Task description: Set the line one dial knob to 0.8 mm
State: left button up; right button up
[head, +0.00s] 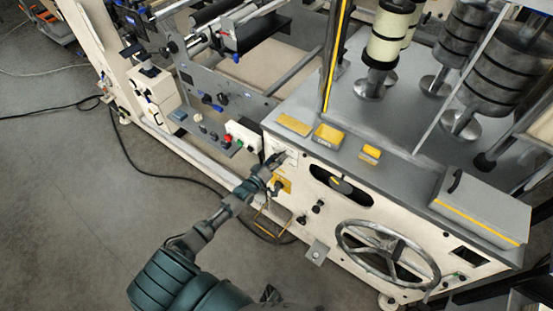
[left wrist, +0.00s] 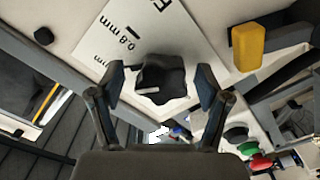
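The dial knob is a dark lobed knob (left wrist: 163,78) on a pale printed plate (left wrist: 100,42) on the machine's cream panel. A pale strip on the knob points left in the left wrist view. My left gripper (left wrist: 160,92) is open, one finger on each side of the knob, with a visible gap on both sides. In the head view my left gripper (head: 274,160) is at the panel's upper left and covers the knob. My right gripper is not clearly seen.
A yellow block (left wrist: 248,47) and red (left wrist: 259,162) and green buttons are near the right finger. In the head view, a large handwheel (head: 388,252) stands out from the panel at lower right. A cable (head: 160,174) lies on the clear floor at left.

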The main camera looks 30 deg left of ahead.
pick_arm(q)
jog(key=shift+a, duration=0.2)
jog(key=c, duration=1.1)
pick_arm(e)
jog(key=shift+a, duration=0.15)
pick_arm(q)
jog(key=shift+d+m, duration=0.1)
jog(key=shift+m, duration=0.2)
pick_arm(e)
jog(key=shift+s, duration=0.15)
pick_arm(q)
jog(key=shift+m+p, duration=0.4)
jog(key=shift+m, duration=0.3)
jog(key=m+p, duration=0.1)
jog(key=m, duration=0.5)
jog(key=m+p, duration=0.1)
jog(key=m, duration=0.2)
jog(key=shift+d+f+m, duration=0.1)
jog(key=shift+d+m, duration=0.1)
jog(key=shift+m, duration=0.1)
pick_arm(e)
jog(key=s+d+f, duration=0.1)
jog(key=s, duration=0.6)
jog(key=shift+s+d, duration=0.2)
jog(key=shift+d, duration=0.05)
jog(key=shift+f, duration=0.1)
